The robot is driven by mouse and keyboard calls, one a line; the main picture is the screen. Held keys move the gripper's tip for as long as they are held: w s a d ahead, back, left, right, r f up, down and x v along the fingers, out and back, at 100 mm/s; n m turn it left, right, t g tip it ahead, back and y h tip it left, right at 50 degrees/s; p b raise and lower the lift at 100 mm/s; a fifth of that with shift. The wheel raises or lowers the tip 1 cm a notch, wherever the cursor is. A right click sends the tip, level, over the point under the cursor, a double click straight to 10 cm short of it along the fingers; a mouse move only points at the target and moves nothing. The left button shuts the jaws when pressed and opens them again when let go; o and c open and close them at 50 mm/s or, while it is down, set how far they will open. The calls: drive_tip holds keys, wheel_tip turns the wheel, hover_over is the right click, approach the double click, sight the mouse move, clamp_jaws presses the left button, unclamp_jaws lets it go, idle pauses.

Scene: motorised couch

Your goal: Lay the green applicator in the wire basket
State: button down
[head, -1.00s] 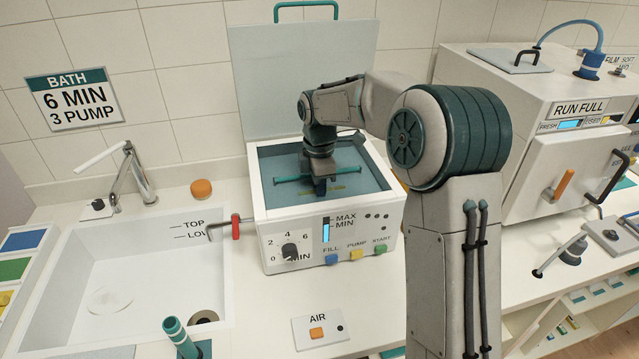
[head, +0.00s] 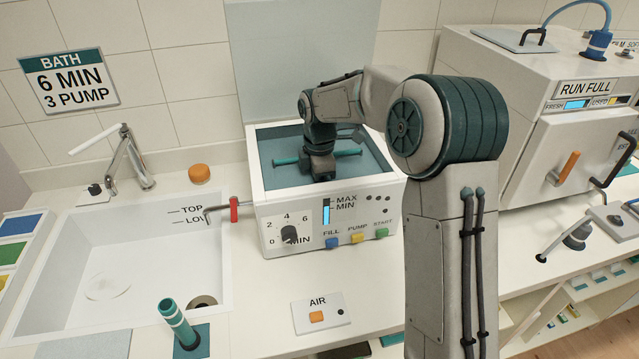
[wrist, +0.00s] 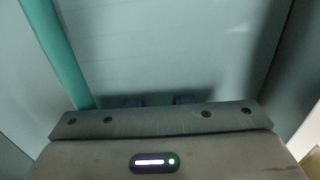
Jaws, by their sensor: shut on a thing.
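My gripper (head: 320,174) points down into the open tank of the white bath machine (head: 325,215). It is shut on the green applicator (head: 347,154), a teal-green rod lying crosswise, with ends showing on both sides of the jaws. The rod looks roughly level, low over or in the tank. The wire basket cannot be made out; the gripper and tank front hide the area below. The wrist view shows two dark fingertips (wrist: 158,100) over a blurred grey-blue surface, with a teal strip at left that I cannot identify.
The bath's raised lid (head: 300,60) stands behind the tank. A red-handled lever (head: 234,209) sticks out at its left. A sink (head: 120,250) with a tap (head: 135,165) is at left, a white RUN FULL cabinet (head: 560,130) at right. A teal ribbed cylinder (head: 178,325) stands in front.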

idle(0.3)
drive_tip(key=c, duration=1.2)
unclamp_jaws()
wheel_tip(320, 180, up, 14)
drive_tip(key=shift+f, duration=0.1)
